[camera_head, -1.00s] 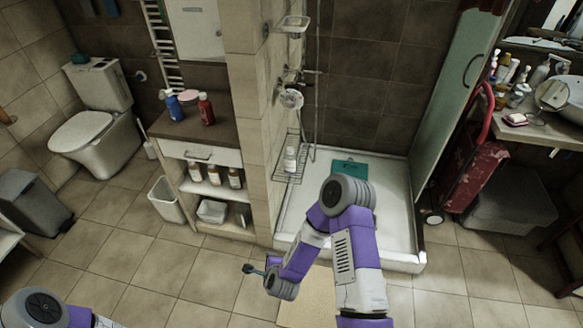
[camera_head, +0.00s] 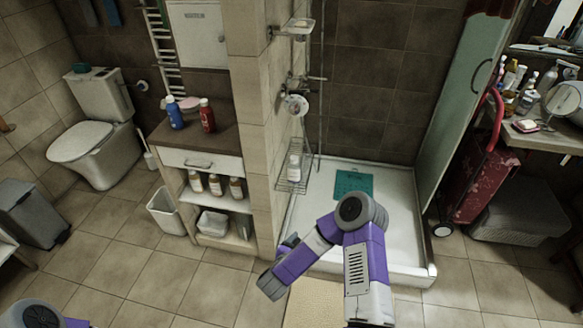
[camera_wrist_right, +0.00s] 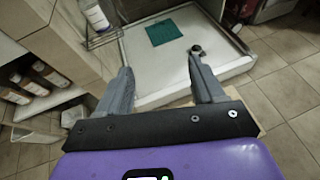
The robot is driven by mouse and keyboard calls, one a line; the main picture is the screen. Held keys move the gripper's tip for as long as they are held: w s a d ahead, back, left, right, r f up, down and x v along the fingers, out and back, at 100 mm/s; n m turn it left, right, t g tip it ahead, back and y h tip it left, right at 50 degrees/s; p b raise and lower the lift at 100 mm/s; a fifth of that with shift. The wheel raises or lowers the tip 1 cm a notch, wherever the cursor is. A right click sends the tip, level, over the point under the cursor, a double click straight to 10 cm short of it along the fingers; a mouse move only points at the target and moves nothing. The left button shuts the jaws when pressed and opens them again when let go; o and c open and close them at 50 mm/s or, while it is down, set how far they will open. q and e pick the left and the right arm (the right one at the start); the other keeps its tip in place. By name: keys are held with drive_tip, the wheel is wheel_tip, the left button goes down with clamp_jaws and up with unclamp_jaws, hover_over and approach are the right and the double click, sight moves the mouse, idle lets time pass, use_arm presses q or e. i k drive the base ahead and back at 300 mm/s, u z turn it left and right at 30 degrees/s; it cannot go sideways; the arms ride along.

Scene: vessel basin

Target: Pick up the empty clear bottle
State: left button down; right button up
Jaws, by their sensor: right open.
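A pale bottle with a white label (camera_head: 295,166) stands upright in the wire rack on the shower wall. It also shows at the top left of the right wrist view (camera_wrist_right: 95,16). Several amber-looking bottles with white labels (camera_head: 215,185) stand on the open shelf of the cabinet; some show in the right wrist view (camera_wrist_right: 28,84). I cannot tell surely which bottle is clear and empty. My right gripper (camera_wrist_right: 161,62) is open and empty, in front of the shower tray. My left gripper is out of view.
The wire rack (camera_head: 290,186) is beside the tiled partition. The white shower tray (camera_head: 405,215) holds a teal mat (camera_head: 353,184). A blue bottle (camera_head: 174,112) and a red bottle (camera_head: 207,116) stand on the cabinet top. A white bin (camera_head: 165,212) is left of the cabinet.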

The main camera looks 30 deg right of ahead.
sight(293, 165)
drive_tip(key=i, duration=0.9)
